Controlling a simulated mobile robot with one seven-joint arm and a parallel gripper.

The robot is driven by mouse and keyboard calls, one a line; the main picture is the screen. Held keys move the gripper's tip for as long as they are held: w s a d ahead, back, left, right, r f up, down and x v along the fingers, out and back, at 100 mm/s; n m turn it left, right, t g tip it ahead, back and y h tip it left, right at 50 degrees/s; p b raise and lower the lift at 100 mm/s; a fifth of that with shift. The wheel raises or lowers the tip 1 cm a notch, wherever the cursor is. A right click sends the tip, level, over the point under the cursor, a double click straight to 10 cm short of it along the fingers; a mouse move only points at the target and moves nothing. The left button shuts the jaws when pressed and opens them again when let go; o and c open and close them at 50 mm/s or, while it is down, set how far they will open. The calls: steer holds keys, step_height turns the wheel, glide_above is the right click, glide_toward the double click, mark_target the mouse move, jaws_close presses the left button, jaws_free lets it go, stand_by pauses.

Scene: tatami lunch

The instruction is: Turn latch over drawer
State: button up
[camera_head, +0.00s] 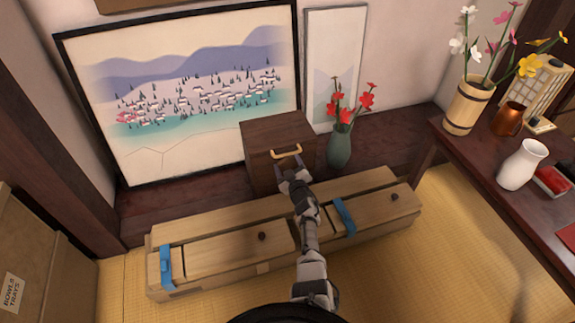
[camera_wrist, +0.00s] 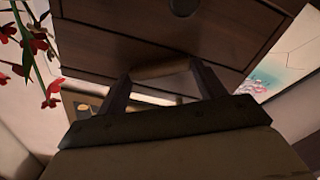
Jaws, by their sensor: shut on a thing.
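My gripper (camera_head: 290,168) is at the cabinet's front, just below that handle in the head view. In the wrist view the cabinet front (camera_wrist: 120,45) fills the top, with a dark round knob (camera_wrist: 183,7) at the upper edge. There my gripper's two fingers (camera_wrist: 165,88) stand either side of a short light wooden bar, which looks like the latch (camera_wrist: 165,69), and are shut on it. My arm hides much of the drawer front in the head view.
A long, low wooden chest (camera_head: 215,250) with blue straps lies in front of the ledge, under my arm. A green vase (camera_head: 340,147) with red flowers stands right of the cabinet. A framed landscape (camera_head: 190,90) leans behind. A dark table (camera_head: 480,165) is at right.

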steer(key=o, duration=1)
steer(key=shift+s, duration=0.1)
